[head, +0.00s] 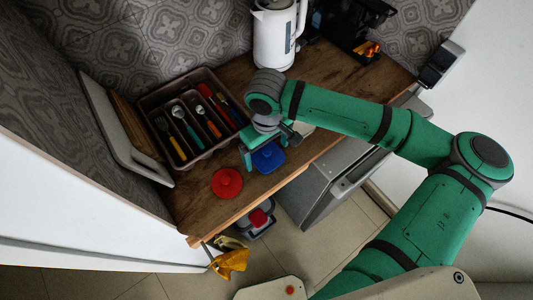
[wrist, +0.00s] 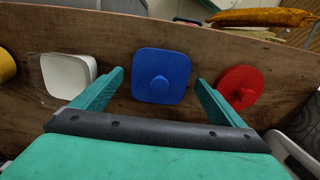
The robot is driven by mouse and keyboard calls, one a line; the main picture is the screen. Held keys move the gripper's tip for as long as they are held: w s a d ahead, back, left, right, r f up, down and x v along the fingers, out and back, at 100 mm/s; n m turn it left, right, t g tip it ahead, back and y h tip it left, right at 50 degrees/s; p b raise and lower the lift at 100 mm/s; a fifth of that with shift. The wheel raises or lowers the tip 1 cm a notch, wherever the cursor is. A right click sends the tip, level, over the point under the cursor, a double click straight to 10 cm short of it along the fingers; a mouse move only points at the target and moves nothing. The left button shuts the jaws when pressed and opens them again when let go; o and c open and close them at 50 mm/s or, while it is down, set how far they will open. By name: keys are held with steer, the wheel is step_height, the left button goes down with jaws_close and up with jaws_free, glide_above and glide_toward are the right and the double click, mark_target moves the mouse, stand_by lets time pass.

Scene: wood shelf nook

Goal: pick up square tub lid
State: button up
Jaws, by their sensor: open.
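The square tub lid is blue with rounded corners and a round knob. It lies flat on the wooden counter in the head view (head: 268,157), and in the wrist view (wrist: 160,62) it is centred ahead of my gripper. My gripper (wrist: 160,80) is open and empty, with one green finger to each side of the lid in the picture. In the head view my gripper (head: 248,150) is just beside the lid. I cannot tell how high the fingertips are above the counter.
A round red lid (head: 227,183) lies near the blue lid. A white square tub (wrist: 68,74) is on the other side. A cutlery tray (head: 146,104), a white kettle (head: 273,38) and a leaning board (head: 112,122) stand behind. The counter's front edge (head: 246,207) is close.

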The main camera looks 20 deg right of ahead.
steer(key=c, duration=1.1)
steer(key=shift+r, duration=0.15)
